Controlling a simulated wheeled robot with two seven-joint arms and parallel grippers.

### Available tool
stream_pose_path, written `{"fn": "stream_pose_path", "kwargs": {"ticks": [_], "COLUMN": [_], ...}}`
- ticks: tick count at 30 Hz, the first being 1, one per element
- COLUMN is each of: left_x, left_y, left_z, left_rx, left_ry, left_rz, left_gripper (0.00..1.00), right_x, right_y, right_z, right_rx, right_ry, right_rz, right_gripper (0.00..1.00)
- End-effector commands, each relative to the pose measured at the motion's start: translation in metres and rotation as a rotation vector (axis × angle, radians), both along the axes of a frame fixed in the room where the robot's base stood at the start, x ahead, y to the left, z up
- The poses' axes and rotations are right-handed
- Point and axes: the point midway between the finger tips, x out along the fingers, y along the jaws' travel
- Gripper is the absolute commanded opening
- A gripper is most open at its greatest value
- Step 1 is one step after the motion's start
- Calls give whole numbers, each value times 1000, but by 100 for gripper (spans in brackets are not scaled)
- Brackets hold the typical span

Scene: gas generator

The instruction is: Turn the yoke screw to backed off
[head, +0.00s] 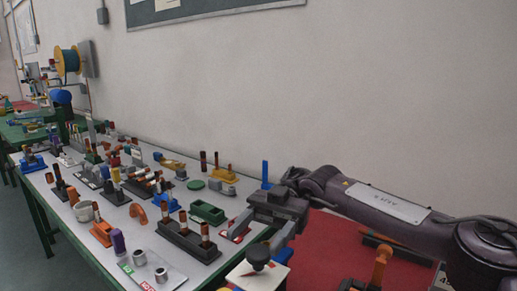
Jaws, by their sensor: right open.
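My right gripper (252,241) reaches in from the right, with its fingers spread and pointing down to the left. It is open, and I see nothing between its fingers. A black round knob (258,256) on a white block (262,275) stands just below and in front of the fingertips. An orange upright piece (380,264) stands on the red mat below my right arm. I cannot tell for sure which part is the yoke screw; no label for it can be read. My left gripper is not in view.
The white-topped bench (110,237) is crowded with small parts. A dark rack with brown-capped pieces (187,240) and a green tray (208,212) lie left of the gripper. A blue upright post (265,172) stands behind it. The red mat (335,245) has some free room.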

Motion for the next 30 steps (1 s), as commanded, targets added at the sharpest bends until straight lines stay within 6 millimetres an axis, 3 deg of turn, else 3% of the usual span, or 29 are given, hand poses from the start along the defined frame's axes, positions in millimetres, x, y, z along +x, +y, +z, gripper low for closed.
{"fn": "stream_pose_path", "kwargs": {"ticks": [5, 12, 18, 24, 30], "left_x": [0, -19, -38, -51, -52], "left_y": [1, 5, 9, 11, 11], "left_z": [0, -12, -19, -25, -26], "left_rx": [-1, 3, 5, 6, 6], "left_ry": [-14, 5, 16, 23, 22], "left_rz": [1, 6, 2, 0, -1], "left_gripper": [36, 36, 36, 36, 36], "right_x": [0, 0, 0, 0, 0], "right_y": [0, 0, 0, 0, 0], "right_z": [47, 107, 145, 161, 162], "right_rx": [4, 3, 2, 0, 0], "right_ry": [-3, -1, 0, 1, 1], "right_rz": [1, 0, 1, 1, 1], "right_gripper": [60, 60, 60, 60, 60]}}
